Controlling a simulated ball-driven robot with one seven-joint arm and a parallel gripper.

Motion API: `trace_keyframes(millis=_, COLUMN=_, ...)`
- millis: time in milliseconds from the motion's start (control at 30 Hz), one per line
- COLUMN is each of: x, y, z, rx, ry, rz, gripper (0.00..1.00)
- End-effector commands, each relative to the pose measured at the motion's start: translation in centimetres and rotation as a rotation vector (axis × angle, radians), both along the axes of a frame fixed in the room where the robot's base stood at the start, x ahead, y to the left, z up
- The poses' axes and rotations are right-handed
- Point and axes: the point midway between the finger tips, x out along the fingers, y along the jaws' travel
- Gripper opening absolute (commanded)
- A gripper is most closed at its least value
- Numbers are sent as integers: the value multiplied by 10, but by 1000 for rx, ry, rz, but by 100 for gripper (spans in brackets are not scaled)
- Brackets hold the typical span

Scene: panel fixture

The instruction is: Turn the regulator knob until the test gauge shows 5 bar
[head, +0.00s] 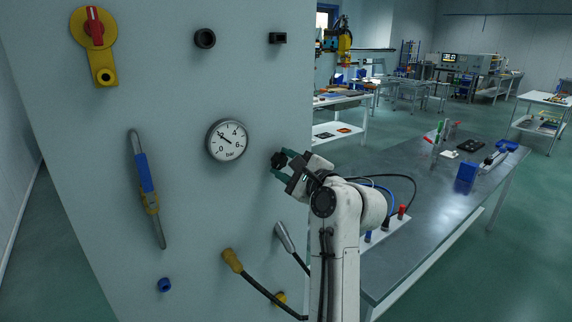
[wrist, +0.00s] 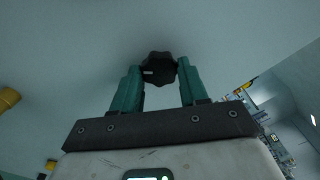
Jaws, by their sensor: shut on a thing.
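The test gauge (head: 227,140) is a round white dial marked 0 to 6 bar on the panel (head: 190,200). Its dark needle seems to point to the upper left, near the 2; the exact reading is too small to tell. The regulator knob (head: 279,160) is black and lobed, to the gauge's lower right. In the wrist view the knob (wrist: 158,68) sits between the two green fingertips of my gripper (wrist: 158,76), one on each side. My gripper (head: 281,161) is shut on the knob. A small pale mark shows on the knob's left side.
A red-and-yellow rotary switch (head: 94,28), a blue-handled lever (head: 145,173), a yellow-ended hose (head: 232,261) and a grey-handled part (head: 284,237) are on the panel.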

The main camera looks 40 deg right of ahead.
Motion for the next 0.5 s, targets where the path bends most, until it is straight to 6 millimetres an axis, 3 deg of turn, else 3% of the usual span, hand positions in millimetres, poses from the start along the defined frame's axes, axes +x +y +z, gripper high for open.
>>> trace_keyframes(millis=500, x=0, y=0, z=-1, rx=-491, ry=1, rz=1, gripper=13)
